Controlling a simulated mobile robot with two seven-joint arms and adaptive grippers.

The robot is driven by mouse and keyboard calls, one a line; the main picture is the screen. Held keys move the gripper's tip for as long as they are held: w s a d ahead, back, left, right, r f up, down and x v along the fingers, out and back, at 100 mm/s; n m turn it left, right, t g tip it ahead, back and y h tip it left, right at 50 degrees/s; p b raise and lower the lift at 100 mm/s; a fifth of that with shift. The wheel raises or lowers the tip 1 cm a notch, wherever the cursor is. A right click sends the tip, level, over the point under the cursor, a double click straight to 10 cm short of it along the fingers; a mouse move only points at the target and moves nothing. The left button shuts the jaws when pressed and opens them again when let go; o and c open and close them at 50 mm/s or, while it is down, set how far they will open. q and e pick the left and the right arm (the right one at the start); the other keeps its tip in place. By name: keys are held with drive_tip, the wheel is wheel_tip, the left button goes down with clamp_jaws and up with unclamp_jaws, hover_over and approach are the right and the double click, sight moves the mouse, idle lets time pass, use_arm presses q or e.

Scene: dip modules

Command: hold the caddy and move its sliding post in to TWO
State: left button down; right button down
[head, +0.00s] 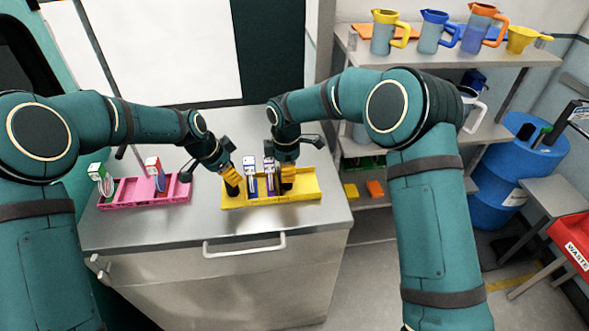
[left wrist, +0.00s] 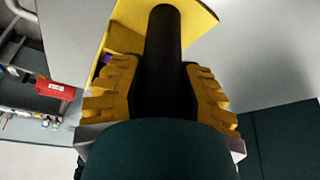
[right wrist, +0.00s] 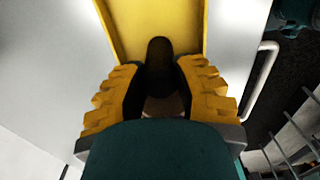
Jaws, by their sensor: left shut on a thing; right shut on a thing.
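The yellow caddy (head: 307,185) lies lengthwise on the grey cabinet top, with two upright dip modules (head: 251,176) near its middle. My left gripper (head: 231,179) is shut on a dark upright post, the caddy's handle (left wrist: 165,60), at the caddy's left end. My right gripper (head: 288,176) is shut on a second dark post, the sliding post (right wrist: 160,60), just right of the modules. The right part of the caddy's channel is empty. Both posts are partly hidden by the fingers. Any position marks, including TWO, cannot be read.
A pink caddy (head: 130,194) with two modules stands to the left on the cabinet top (head: 150,228). The cabinet's front has a white handle (head: 244,248). Shelves with jugs (head: 384,34) and a blue barrel (head: 512,170) stand to the right.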

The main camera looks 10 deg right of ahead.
drive_tip(key=shift+a, duration=0.25)
drive_tip(key=c, duration=0.6)
unclamp_jaws()
drive_tip(key=shift+c, duration=0.2)
wheel_tip(320, 180, up, 12)
